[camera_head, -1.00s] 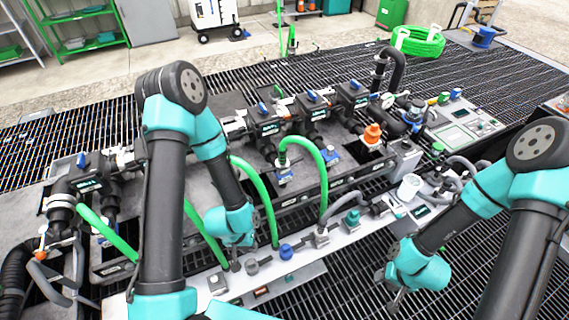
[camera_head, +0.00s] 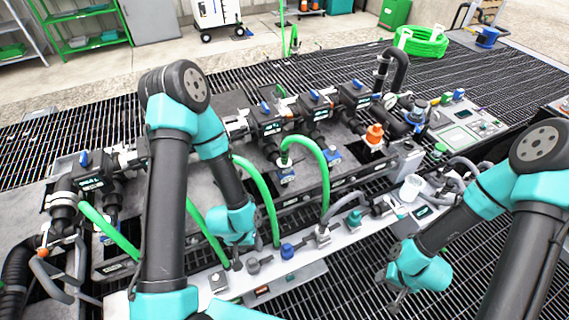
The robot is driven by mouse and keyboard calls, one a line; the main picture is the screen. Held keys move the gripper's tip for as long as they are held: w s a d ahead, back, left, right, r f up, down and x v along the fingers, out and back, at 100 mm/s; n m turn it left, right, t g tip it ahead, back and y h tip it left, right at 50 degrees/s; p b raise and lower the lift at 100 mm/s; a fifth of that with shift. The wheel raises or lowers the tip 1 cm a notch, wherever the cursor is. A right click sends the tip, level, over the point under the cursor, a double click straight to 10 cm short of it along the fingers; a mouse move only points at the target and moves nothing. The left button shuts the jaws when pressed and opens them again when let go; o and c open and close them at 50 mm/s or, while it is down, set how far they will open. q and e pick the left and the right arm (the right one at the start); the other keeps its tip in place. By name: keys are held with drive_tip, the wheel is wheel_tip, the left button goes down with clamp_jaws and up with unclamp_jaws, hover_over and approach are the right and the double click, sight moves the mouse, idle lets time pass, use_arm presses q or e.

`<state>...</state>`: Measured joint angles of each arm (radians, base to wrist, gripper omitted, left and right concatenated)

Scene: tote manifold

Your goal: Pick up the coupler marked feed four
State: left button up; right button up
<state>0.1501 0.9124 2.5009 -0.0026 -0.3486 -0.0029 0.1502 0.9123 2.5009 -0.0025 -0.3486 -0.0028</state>
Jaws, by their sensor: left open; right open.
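Several couplers sit along the pale front ledge (camera_head: 340,235): a blue one (camera_head: 287,251), a dark grey one (camera_head: 253,265) and a teal one (camera_head: 354,217). Their markings are too small to read, so I cannot tell which is feed four. My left gripper (camera_head: 237,243) is open over the ledge, close to the grey coupler and a green hose (camera_head: 205,232). Its fingertips are hard to make out. My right gripper (camera_head: 391,288) is open and empty over the dark grating, in front of the ledge and apart from the couplers.
Black valves (camera_head: 268,127) with blue handles stand in a row behind the ledge. Green hoses arch down to the ledge, one (camera_head: 268,205) just right of my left gripper. An orange fitting (camera_head: 374,134) and a white cup (camera_head: 411,187) stand to the right. Front grating (camera_head: 350,275) is clear.

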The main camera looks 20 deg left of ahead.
use_arm(q)
drive_tip(key=shift+o, duration=0.4)
drive_tip(key=w+d+r+m, duration=0.1)
drive_tip(key=w+r+m, duration=0.1)
drive_tip(key=w, duration=0.4)
drive_tip(key=w+d+r+m, duration=0.1)
drive_tip(key=w+r+m, duration=0.1)
drive_tip(key=w+r, duration=0.3)
drive_tip(key=w+d+r+m+g+y, duration=0.1)
drive_tip(key=w+r+m, duration=0.2)
drive_tip(key=w, duration=0.5)
drive_tip(key=shift+w+d+r, duration=0.2)
drive_tip(key=shift+w+r, duration=0.15)
drive_tip(key=w+r+m+y, duration=0.25)
drive_tip(key=w+r, duration=0.55)
drive_tip(key=r, duration=0.4)
wheel_tip(320, 180, up, 8)
drive_tip(key=m, duration=0.2)
hover_over(286, 150)
drive_tip(key=shift+r, duration=0.2)
wheel_tip(286, 150, down, 12)
drive_tip(key=shift+f, duration=0.15)
